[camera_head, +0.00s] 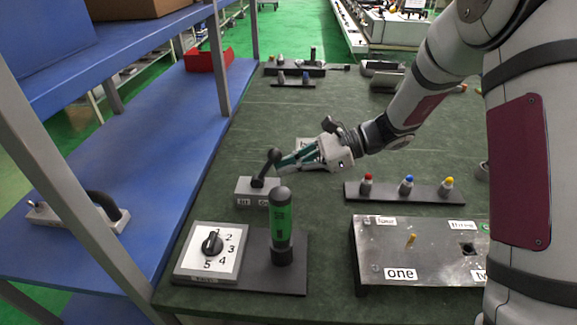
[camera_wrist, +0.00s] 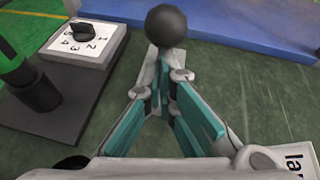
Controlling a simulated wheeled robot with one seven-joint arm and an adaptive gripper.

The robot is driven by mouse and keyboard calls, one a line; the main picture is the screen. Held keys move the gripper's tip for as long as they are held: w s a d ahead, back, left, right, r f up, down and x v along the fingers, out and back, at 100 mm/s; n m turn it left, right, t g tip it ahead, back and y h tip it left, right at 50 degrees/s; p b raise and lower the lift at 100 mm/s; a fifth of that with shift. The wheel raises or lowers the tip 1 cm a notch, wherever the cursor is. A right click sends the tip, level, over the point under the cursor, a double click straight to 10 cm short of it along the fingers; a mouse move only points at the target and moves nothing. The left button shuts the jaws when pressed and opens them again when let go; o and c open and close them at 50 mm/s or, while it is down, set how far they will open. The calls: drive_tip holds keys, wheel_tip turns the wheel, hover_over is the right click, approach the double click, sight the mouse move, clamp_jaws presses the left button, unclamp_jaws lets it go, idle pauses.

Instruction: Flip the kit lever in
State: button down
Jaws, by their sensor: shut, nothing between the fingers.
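The kit lever is a black stick with a round black knob (camera_head: 273,156) on a grey base block (camera_head: 244,191) with small labels on its front. It stands on the dark green table, behind the green cylinder. My gripper (camera_head: 281,166) reaches in from the right, and its fingertips are right at the knob. In the wrist view, the knob (camera_wrist: 166,26) is just beyond the fingertips of my gripper (camera_wrist: 166,82). The fingers are shut with nothing between them. I cannot tell whether they touch the lever. The base block is mostly hidden behind the fingers in the wrist view.
A green cylinder (camera_head: 281,225) stands close in front of the lever, beside a numbered dial panel (camera_head: 211,250). A rack with red, blue and yellow-topped pegs (camera_head: 405,192) and a metal box with labels (camera_head: 427,250) lie to the right. A blue shelf (camera_head: 130,160) borders the table's left.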

sight(273, 156)
drive_tip(key=shift+a+r+p, duration=0.15)
drive_tip(key=shift+r+p, duration=0.05)
drive_tip(key=shift+p, duration=0.1)
drive_tip(key=h+p, duration=0.1)
drive_tip(key=a+r+h+p, duration=0.1)
drive_tip(key=p, duration=0.1)
drive_tip(key=shift+s+a+r+h, duration=0.1)
drive_tip(key=shift+s+r+h, duration=0.05)
drive_tip(key=shift+r+h, duration=0.15)
drive_tip(key=a+h+p, duration=0.1)
drive_tip(key=r+h+p, duration=0.1)
drive_tip(key=p, duration=0.1)
drive_tip(key=shift+a+r+h, duration=0.1)
drive_tip(key=shift+a+h, duration=0.25)
drive_tip(key=shift+h, duration=0.05)
drive_tip(key=a+h+p, duration=0.2)
drive_tip(key=shift+w+r+m+h, duration=0.2)
drive_tip(key=shift+m+h, duration=0.1)
drive_tip(key=shift+h, duration=0.1)
drive_tip(key=shift+a+p, duration=0.3)
drive_tip(key=shift+a, duration=0.55)
drive_tip(key=shift+r, duration=0.1)
